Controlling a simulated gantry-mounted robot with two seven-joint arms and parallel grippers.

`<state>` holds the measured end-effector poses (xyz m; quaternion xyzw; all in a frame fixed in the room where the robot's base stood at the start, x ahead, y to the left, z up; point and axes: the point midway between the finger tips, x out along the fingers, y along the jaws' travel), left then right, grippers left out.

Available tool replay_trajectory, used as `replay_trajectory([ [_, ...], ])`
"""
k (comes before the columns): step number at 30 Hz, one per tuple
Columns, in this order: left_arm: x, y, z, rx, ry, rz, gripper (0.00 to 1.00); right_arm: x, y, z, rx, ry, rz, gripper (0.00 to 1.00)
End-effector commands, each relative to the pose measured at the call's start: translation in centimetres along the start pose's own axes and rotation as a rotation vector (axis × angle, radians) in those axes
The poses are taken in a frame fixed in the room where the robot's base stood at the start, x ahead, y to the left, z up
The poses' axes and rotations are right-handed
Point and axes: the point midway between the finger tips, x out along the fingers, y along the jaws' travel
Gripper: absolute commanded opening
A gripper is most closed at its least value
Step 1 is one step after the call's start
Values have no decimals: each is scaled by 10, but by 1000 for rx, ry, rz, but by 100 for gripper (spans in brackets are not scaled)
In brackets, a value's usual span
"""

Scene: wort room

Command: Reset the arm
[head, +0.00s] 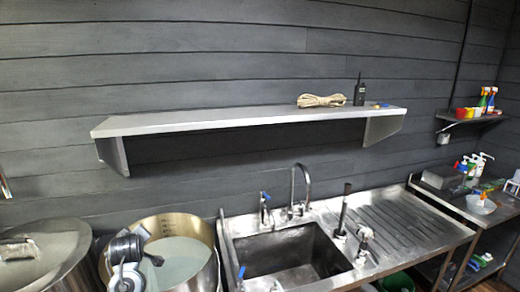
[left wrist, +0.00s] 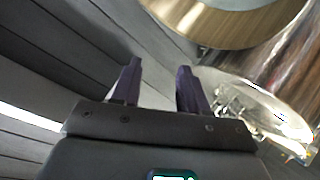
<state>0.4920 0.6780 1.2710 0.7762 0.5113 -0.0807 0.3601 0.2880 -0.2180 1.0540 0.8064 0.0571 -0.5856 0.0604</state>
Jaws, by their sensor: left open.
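My left gripper (left wrist: 159,68) shows in the left wrist view with its two dark fingers apart and nothing between them. Dark wall planks (left wrist: 60,50) lie to its left, and a shiny steel vessel (left wrist: 275,60) lies to its right. How far the fingers are from either one I cannot tell. My right gripper is in neither view.
A wall shelf (head: 230,118) holds a coiled rope (head: 321,100) and a black radio (head: 360,90). Bottles (head: 485,102) stand at right.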

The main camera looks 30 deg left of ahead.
Motion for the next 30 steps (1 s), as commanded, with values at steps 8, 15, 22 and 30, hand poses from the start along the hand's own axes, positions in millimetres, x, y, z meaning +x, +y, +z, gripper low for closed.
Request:
replay_trajectory([
  [8,-85,-46,190,936,-251,129,44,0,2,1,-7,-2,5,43],
  [15,-168,-117,287,1489,-433,274,44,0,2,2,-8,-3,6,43],
  [22,-234,-172,329,1816,-554,408,44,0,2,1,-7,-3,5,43],
  [30,-278,-192,360,1812,-679,497,44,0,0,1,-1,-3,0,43],
])
